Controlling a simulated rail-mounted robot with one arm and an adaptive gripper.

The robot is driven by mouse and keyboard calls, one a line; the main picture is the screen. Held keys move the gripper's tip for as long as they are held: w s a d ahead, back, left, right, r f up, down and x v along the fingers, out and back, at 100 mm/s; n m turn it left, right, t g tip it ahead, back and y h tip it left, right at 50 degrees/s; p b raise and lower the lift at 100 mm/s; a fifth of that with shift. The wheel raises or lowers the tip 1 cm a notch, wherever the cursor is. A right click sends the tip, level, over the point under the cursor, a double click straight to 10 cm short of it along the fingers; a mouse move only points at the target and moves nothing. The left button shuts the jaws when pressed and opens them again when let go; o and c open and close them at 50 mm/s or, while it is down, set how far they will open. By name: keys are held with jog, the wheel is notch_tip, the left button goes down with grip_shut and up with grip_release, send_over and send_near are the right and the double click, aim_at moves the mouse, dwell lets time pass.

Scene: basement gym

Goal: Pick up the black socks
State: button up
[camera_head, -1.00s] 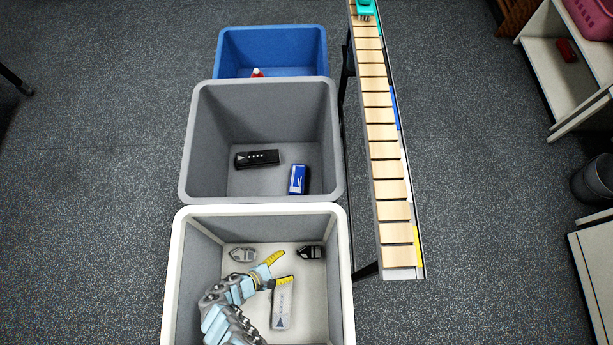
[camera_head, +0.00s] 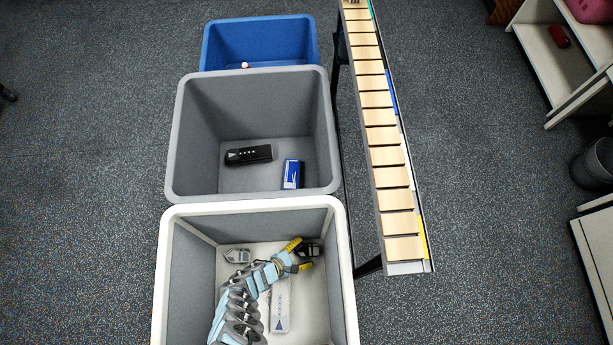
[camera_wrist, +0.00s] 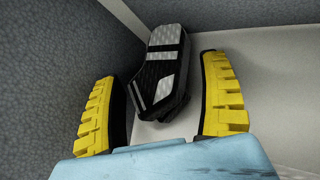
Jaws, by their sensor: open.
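The black socks (camera_head: 309,250), a folded dark bundle with grey stripes, lie in the back right corner of the white bin (camera_head: 167,270). In the wrist view the socks (camera_wrist: 161,70) lie on the bin floor close to the wall, between my two yellow-ridged fingers and reaching beyond them. My gripper (camera_head: 298,255) is open, low inside the bin, with a finger on each side of the socks. I see a gap between the socks and each finger.
The white bin also holds a grey folded bundle (camera_head: 237,255) and a pale box (camera_head: 280,310). A grey bin (camera_head: 180,140) behind holds a black box (camera_head: 249,155) and a blue box (camera_head: 292,174). A blue bin (camera_head: 212,45) stands farther back. A slatted conveyor (camera_head: 385,140) runs along the right.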

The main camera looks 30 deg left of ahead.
jog(key=shift+w+d+f, duration=0.15)
jog(key=shift+w+f, duration=0.2)
jog(key=shift+w, duration=0.05)
jog(key=c, duration=1)
